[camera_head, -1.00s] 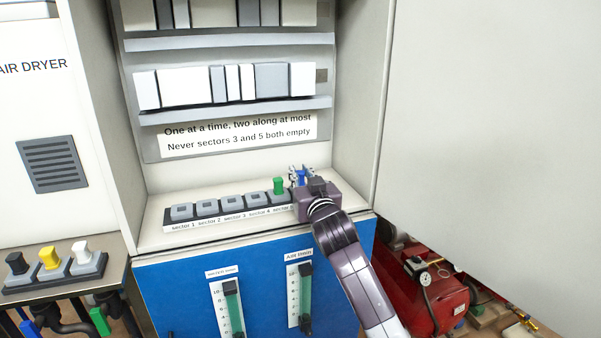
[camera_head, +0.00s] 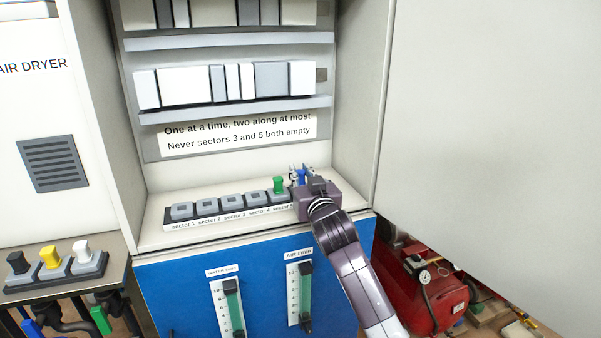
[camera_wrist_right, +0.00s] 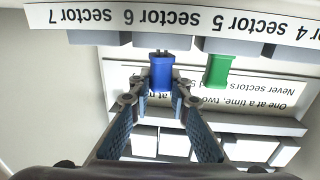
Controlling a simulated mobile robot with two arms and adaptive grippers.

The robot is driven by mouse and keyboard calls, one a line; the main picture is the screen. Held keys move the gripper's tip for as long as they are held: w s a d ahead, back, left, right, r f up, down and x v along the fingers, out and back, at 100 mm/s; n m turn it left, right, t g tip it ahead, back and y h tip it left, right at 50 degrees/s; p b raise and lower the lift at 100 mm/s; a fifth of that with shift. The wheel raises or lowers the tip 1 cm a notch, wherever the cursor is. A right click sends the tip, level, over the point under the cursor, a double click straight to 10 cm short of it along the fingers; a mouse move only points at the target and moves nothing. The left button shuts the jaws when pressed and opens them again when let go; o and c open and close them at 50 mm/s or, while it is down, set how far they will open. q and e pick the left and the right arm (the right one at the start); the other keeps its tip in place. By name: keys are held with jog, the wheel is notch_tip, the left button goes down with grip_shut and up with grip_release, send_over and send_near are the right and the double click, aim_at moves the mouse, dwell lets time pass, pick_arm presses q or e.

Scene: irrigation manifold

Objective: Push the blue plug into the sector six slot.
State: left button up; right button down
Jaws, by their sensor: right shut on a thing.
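The blue plug (camera_head: 301,177) stands at the right part of the slot row, just right of the green plug. My right gripper (camera_head: 300,174) is shut on it. In the right wrist view, which is upside down, the blue plug (camera_wrist_right: 161,74) sits between the two fingers, in line with the sector six block (camera_wrist_right: 160,41). Its end meets or nearly meets that block; how deep it sits I cannot tell. The gripper body hides the sector six and seven slots in the head view. My left gripper is not in view.
The green plug (camera_head: 278,185) stands in sector five, close beside my fingers; sectors one to four show no plugs. A sign (camera_head: 238,134) hangs on the cabinet back. Black, yellow and white plugs stand in another strip (camera_head: 58,272) at left. A large pale panel (camera_head: 490,120) fills the right.

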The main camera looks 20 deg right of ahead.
jog(key=shift+r, duration=0.1)
jog(key=shift+r+p, duration=0.55)
jog(key=shift+p, duration=0.1)
jog(key=shift+r, duration=0.15)
jog(key=shift+p, duration=0.35)
dwell(0.4)
jog(key=shift+f+b, duration=0.75)
jog(key=shift+f, duration=0.5)
dwell(0.4)
jog(key=c, duration=2.1)
grip_release()
jog(key=shift+s, duration=0.15)
